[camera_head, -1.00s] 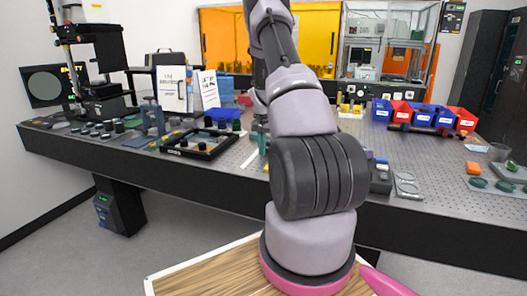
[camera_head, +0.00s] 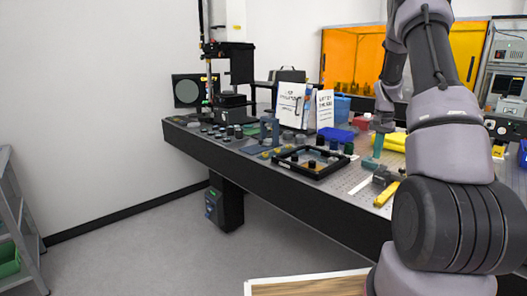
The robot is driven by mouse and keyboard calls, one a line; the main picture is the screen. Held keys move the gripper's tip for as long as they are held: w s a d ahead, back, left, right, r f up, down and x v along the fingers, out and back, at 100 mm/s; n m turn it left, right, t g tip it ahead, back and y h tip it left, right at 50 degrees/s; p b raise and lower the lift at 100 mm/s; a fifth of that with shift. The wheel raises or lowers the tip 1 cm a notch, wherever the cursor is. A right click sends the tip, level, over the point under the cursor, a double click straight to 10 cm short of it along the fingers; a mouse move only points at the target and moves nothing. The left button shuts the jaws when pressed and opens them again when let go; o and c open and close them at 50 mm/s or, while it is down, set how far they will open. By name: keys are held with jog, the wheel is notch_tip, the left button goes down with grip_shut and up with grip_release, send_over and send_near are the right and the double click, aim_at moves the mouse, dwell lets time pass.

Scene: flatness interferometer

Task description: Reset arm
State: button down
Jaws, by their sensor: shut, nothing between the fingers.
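My arm rises from the lower right and bends over the optical table (camera_head: 290,186). Its far end hangs down over the table's right part. A yellow-handled tool (camera_head: 386,194) and a dark block (camera_head: 383,175) lie near the gripper.
A black frame (camera_head: 310,161) with knobs lies left of the gripper. White sign cards (camera_head: 290,104) and a blue bin (camera_head: 342,107) stand behind. A tall black instrument (camera_head: 232,75) stands at the table's left end. A grey shelf (camera_head: 22,215) is at far left; the floor between is clear.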

jog(key=s+a+r+n+t, duration=0.1)
jog(key=s+a+r+t, duration=0.1)
jog(key=s+a+r, duration=0.6)
jog(key=s+a+r+n+t, duration=0.1)
jog(key=s+a+r+n, duration=0.15)
jog(key=a+r, duration=0.7)
jog(key=s+a+r+t, duration=0.1)
jog(key=s+a+r, duration=0.1)
jog(key=s, duration=0.5)
jog(key=s+a+r+n+t+y, duration=0.1)
jog(key=s+a+r, duration=0.2)
jog(key=s, duration=0.4)
jog(key=s+a+r+n+t+y, duration=0.1)
jog(key=s+a+r, duration=0.1)
jog(key=s, duration=0.4)
jog(key=shift+s+a+r+t, duration=0.4)
jog(key=shift+a, duration=0.35)
jog(key=shift+n, duration=0.25)
